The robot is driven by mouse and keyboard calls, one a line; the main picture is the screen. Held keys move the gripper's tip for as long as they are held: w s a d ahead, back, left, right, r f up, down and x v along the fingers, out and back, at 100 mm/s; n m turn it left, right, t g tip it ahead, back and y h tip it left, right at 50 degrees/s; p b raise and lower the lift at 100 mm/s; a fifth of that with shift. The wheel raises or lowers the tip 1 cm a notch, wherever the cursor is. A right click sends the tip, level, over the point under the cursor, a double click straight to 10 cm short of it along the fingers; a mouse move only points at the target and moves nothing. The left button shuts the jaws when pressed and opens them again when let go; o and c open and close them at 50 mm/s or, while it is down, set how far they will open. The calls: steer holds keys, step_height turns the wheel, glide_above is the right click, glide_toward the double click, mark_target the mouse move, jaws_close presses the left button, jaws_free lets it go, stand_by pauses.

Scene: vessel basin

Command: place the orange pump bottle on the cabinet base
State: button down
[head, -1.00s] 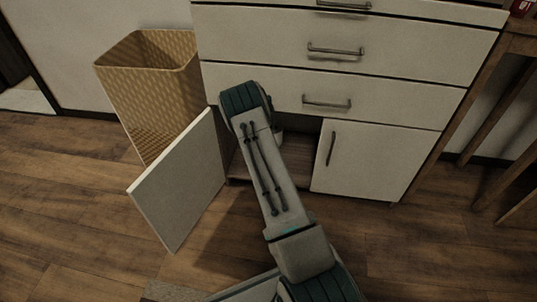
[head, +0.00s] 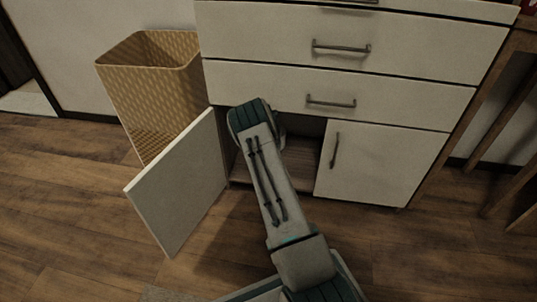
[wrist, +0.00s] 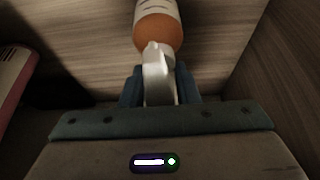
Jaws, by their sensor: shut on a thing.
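The orange pump bottle (wrist: 158,30) shows in the wrist view at the top middle, with a white label and a white pump head. My gripper (wrist: 160,88) is shut on the bottle's white pump end, between two blue fingers. The wooden cabinet base (wrist: 95,35) lies behind the bottle in the wrist view; I cannot tell whether the bottle touches it. In the head view the cabinet base (head: 306,180) shows through the open left compartment. My arm reaches into that opening and hides the gripper and bottle there.
The open cabinet door (head: 178,185) stands out to the left of my arm. The right door (head: 385,162) is closed, with drawers (head: 340,87) above. A woven basket (head: 155,90) stands at the left. A pink and white object (wrist: 15,70) is at the left inside the cabinet.

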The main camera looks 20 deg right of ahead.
steer(key=shift+f, duration=0.1)
steer(key=c, duration=1.1)
jaws_free()
